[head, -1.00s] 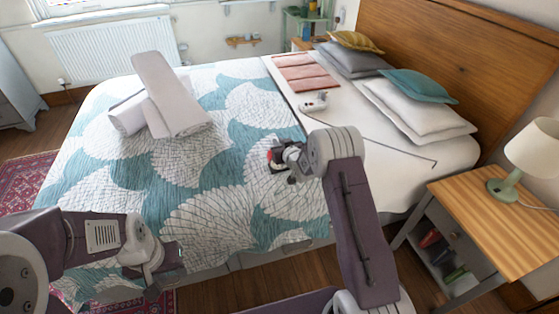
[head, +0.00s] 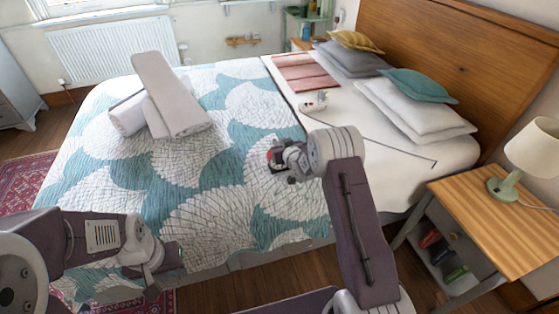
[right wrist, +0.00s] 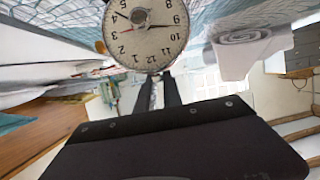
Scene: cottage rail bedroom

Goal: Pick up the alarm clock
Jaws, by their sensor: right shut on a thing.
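The alarm clock (head: 274,154) shows in the head view as a small red and dark shape above the bed's quilt, partly hidden by my right gripper (head: 283,158). In the right wrist view the clock's round cream face (right wrist: 146,38) is upside down, with dark numerals and its top cut by the frame edge. The two dark fingers of my right gripper (right wrist: 156,88) reach up to the clock and are shut on it. My left gripper (head: 165,265) is low at the left, over the bed's near edge, away from the clock; its jaw opening is unclear.
The bed carries a patterned quilt (head: 245,185), rolled towels (head: 170,100), a white object with dark spots (head: 314,103), a folded pink cloth (head: 305,72) and pillows (head: 415,110). A nightstand (head: 500,210) with a lamp (head: 535,150) stands at the right.

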